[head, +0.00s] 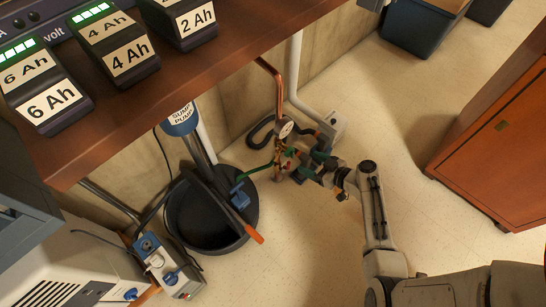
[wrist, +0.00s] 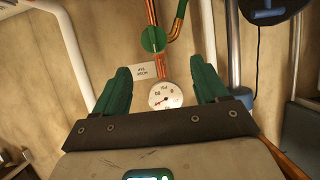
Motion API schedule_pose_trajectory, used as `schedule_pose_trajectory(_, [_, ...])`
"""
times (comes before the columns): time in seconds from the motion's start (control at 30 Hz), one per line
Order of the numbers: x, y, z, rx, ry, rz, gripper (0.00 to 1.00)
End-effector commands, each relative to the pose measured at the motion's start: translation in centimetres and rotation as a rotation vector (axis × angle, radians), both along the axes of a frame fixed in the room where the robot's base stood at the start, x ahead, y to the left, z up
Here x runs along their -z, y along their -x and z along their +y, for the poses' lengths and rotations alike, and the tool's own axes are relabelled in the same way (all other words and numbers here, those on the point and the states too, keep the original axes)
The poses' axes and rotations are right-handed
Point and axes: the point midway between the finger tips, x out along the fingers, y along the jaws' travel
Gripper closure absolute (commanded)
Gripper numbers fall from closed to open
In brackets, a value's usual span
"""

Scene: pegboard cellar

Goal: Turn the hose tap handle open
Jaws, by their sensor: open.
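A green handle (wrist: 153,39) sits on a copper pipe in the wrist view, upper middle, beyond my fingertips; I cannot tell for sure that it is the hose tap's. A round white gauge (wrist: 165,95) shows between my fingers, with a small white tag (wrist: 145,71) beside it. My gripper (wrist: 163,76) is open, its green fingers either side of the gauge, with nothing held. In the head view my gripper (head: 303,164) is close to the copper pipework, just below the gauge (head: 286,129). My fingers partly hide the fittings there.
A black sump basin (head: 190,228) with a pump and orange-ended tool stands left of the pipework. A workbench (head: 185,65) with several batteries overhangs upper left. A wooden cabinet (head: 495,150) stands right. Open floor (head: 395,130) lies between the pipework and the cabinet.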

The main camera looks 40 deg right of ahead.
Motion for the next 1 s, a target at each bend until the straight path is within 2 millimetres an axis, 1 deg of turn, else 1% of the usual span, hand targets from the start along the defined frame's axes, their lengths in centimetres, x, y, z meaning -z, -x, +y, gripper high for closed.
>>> schedule_pose_trajectory(0.03, [0.7,0.1,-0.6,0.018,0.007,-0.008,0.27])
schedule_pose_trajectory(0.1, [0.8,0.0,-1.0,0.029,0.015,-0.016,0.27])
schedule_pose_trajectory(0.23, [1.2,-0.9,-1.1,0.030,0.017,-0.018,0.27])
schedule_pose_trajectory(0.37, [2.0,-2.8,-0.9,0.028,0.018,-0.017,0.27])
schedule_pose_trajectory(0.6, [3.7,-6.8,-0.8,0.027,0.017,-0.017,0.27])
schedule_pose_trajectory(0.7, [4.3,-8.1,-0.7,0.026,0.017,-0.017,0.27])
schedule_pose_trajectory(0.83, [4.6,-9.3,-0.6,0.027,0.016,-0.017,0.27])
schedule_pose_trajectory(1.0, [4.8,-9.8,-0.6,0.029,0.017,-0.017,0.27])
